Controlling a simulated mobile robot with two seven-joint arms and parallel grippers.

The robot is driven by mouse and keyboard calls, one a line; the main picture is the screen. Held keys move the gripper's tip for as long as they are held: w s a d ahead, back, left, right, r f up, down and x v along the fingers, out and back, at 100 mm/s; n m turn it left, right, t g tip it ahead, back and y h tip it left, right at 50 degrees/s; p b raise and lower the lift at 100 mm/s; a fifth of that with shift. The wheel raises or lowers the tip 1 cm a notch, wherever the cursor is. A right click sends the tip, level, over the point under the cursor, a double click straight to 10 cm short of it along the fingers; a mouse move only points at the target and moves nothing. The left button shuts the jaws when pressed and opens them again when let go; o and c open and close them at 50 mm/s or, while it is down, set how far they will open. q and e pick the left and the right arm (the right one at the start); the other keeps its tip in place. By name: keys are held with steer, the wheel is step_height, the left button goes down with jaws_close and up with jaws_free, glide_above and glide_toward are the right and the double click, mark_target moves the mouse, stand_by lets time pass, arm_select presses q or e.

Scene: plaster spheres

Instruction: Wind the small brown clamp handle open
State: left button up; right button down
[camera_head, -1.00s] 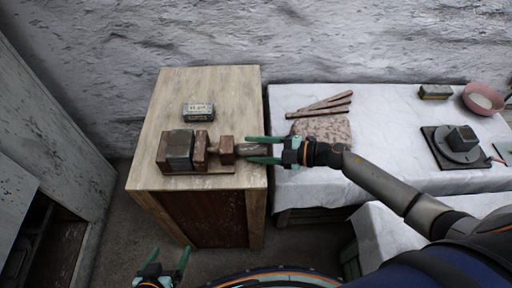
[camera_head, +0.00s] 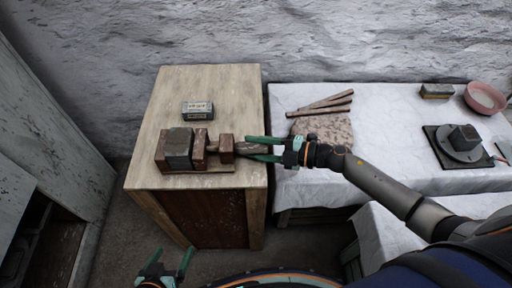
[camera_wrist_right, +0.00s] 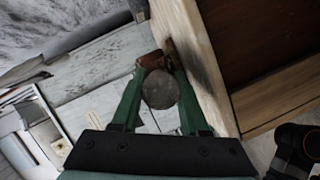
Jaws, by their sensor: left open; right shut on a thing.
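The clamp (camera_head: 200,150) sits near the front of the wooden cabinet, with brown blocks around a grey-green block (camera_head: 179,147). Its small handle (camera_head: 246,149) points right, toward the cabinet's right edge. My right gripper (camera_head: 262,149) comes from the right and is shut on the handle, one green finger on each side. In the right wrist view the handle's round grey end (camera_wrist_right: 160,90) shows between the fingers (camera_wrist_right: 160,84), with a brown block behind it. My left gripper (camera_head: 171,252) is open and empty, low in front of the cabinet, away from the clamp.
A small labelled box (camera_head: 198,110) lies behind the clamp on the cabinet top (camera_head: 230,90). To the right, a white-covered table (camera_head: 385,120) holds several sticks, a speckled slab (camera_head: 325,130), a dark turntable-like stand (camera_head: 460,150) and a pink bowl (camera_head: 485,98). A gap separates cabinet and table.

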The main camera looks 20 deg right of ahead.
steer(key=c, duration=0.7)
jaws_free()
steer(key=shift+d, duration=0.1)
steer(key=v, duration=1.2)
steer(key=shift+s+d+r, duration=0.1)
steer(key=shift+s+d, duration=0.05)
